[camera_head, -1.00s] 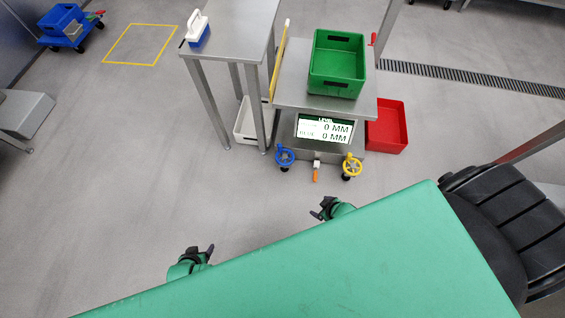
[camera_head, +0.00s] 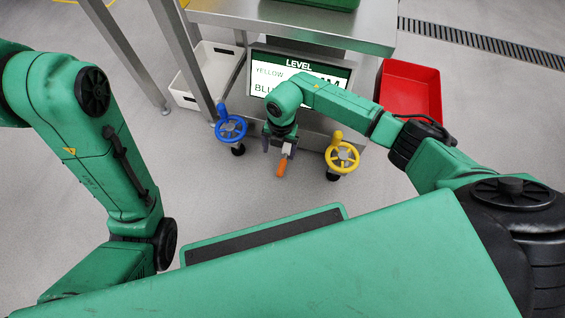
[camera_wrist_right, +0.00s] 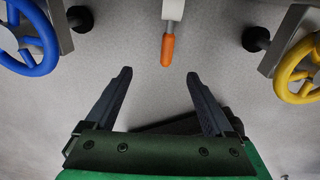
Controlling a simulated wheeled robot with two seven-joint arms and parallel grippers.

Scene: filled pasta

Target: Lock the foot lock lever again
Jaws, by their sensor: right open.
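The foot lock lever has an orange grip (camera_head: 282,168) on a pale metal arm at the front of the steel stand, between the blue handwheel (camera_head: 231,127) and the yellow handwheel (camera_head: 342,157). My right gripper (camera_head: 279,148) is above and just behind the orange grip in the head view. In the wrist view my right gripper (camera_wrist_right: 158,75) is open and empty, and the orange grip (camera_wrist_right: 168,50) points toward the gap between its fingers. No contact shows. My left arm enters at the left; its gripper is out of view.
The level display (camera_head: 298,68) on the stand is partly covered by my right arm. A red bin (camera_head: 410,90) is on the right and a white bin (camera_head: 190,82) on the left. Black feet (camera_wrist_right: 256,39) stand either side of the lever. Floor in front is clear.

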